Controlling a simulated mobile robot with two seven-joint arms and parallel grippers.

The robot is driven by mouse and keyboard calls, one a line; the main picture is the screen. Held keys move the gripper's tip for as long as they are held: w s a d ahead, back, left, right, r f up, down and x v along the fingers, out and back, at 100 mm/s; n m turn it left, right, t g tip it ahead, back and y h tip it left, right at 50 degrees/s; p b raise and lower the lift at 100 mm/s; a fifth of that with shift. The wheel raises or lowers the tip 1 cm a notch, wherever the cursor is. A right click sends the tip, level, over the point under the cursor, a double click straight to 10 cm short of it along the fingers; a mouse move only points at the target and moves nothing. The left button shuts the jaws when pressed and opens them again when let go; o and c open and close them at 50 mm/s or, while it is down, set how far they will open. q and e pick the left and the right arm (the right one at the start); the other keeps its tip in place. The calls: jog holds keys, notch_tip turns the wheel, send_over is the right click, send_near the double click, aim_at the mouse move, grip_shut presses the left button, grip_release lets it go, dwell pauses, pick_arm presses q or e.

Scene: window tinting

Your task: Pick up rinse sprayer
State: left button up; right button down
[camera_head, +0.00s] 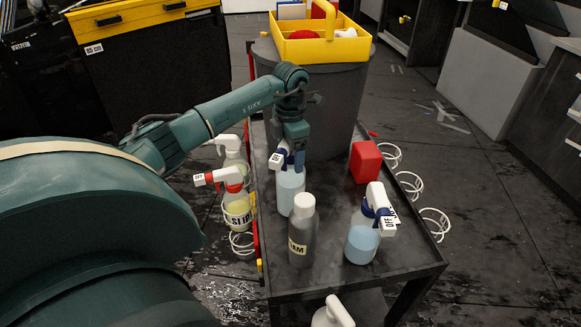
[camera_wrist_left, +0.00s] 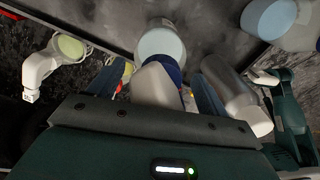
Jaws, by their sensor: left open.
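A spray bottle with light blue liquid (camera_head: 290,190), a blue collar and a white head stands upright on the dark cart. My left gripper (camera_head: 293,150) is above it, pointing down at its head. In the left wrist view the bottle's white head (camera_wrist_left: 158,85) sits between the two open fingers, with a gap on each side. A second light blue spray bottle (camera_head: 362,243), its nozzle marked OFF, stands on the cart to the right. I cannot read which one is labelled rinse.
A grey bottle with a white cap (camera_head: 302,240) stands close in front; it shows beside a finger in the wrist view (camera_wrist_left: 232,92). Yellow-liquid sprayers (camera_head: 237,208) hang at the cart's left side. A red block (camera_head: 364,162) and a grey bin (camera_head: 335,110) with a yellow caddy (camera_head: 318,48) are behind.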

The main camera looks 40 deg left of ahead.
pick_arm(q)
jog(key=shift+c, duration=0.5)
grip_shut()
